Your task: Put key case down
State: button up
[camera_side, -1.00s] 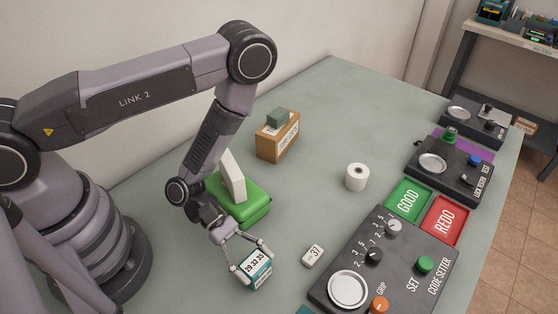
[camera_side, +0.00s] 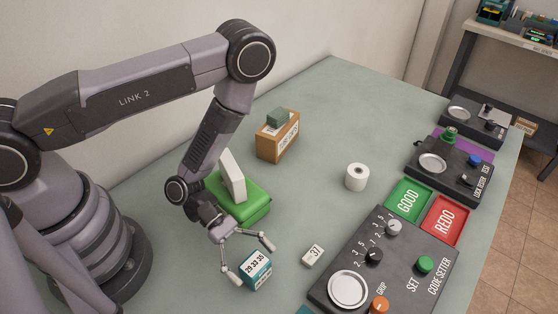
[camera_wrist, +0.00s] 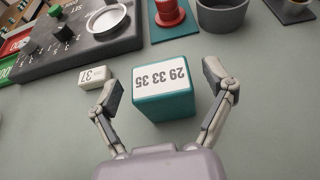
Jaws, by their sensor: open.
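The key case, a teal box (camera_side: 256,281) with a white label reading "29 33 35" (camera_side: 256,265), stands on the table at the lower middle of the side view. It also shows in the wrist view (camera_wrist: 163,107), between the spread fingers. My gripper (camera_side: 249,261) is open, with one finger on each side of the case. In the wrist view the fingers of my gripper (camera_wrist: 168,88) are clear of the case, with gaps on both sides.
A small white "37" block (camera_side: 313,256) lies right of the case. The code setter (camera_side: 375,240) is farther right, beside the green GOOD tray (camera_side: 396,211) and red REDO tray (camera_side: 462,212). Table between is clear.

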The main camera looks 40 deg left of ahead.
jog(key=v, duration=1.1)
jog(key=shift+a, duration=0.4)
jog(key=shift+r, duration=0.15)
notch_tip(320, 180, up, 17)
jog(key=a+m+g+y, duration=0.2)
jog(key=m+g+y, duration=0.15)
jog(key=m, duration=0.75)
jog(key=s+a+r+m+t+y, duration=0.2)
jog(key=a+r+m+t+y, duration=0.1)
jog(key=r, duration=0.5)
jog(key=s+a+r+m+t+y, duration=0.2)
jog(key=a+r+m+t+y, duration=0.2)
jog(key=a+r+t+y, duration=0.2)
notch_tip(320, 180, up, 2)
jog(key=a+y, duration=0.1)
jog(key=a, duration=0.1)
jog(key=shift+s+a, duration=0.4)
